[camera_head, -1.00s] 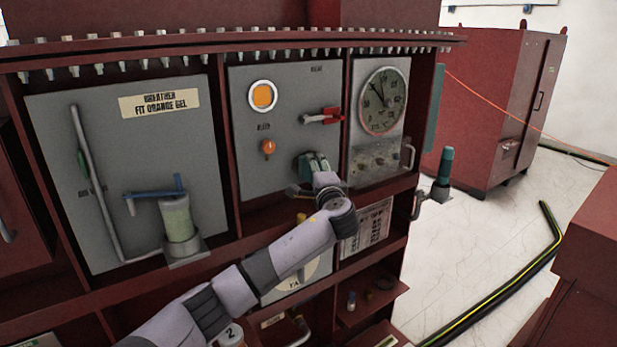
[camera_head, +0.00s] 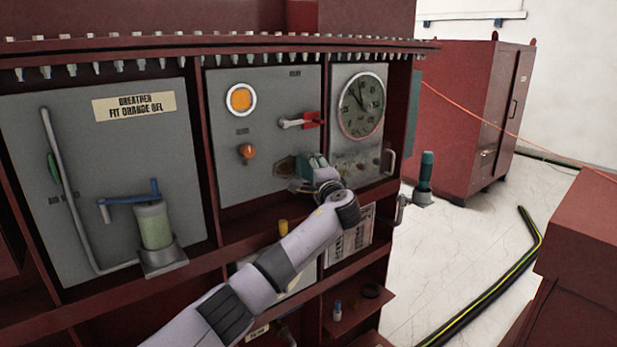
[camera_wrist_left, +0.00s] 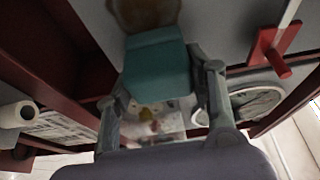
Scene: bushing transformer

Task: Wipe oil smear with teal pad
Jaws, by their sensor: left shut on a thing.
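The teal pad (camera_head: 318,160) is held between the fingers of my left gripper (camera_head: 312,179), in front of the lower right of the middle grey panel. The pad also shows in the left wrist view (camera_wrist_left: 157,68), with a gripper finger on each side. The brown oil smear (camera_head: 286,167) is on the panel just left of the pad. It shows beyond the pad's edge in the left wrist view (camera_wrist_left: 145,14). Whether the pad touches the panel is unclear. My right gripper is not in view.
A red-handled lever (camera_head: 302,121) and an orange knob (camera_head: 247,151) stick out near the pad. A round gauge (camera_head: 361,106) is to the right. Red frame ledges (camera_head: 262,205) run below the panel. A breather cylinder (camera_head: 154,226) is at the left.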

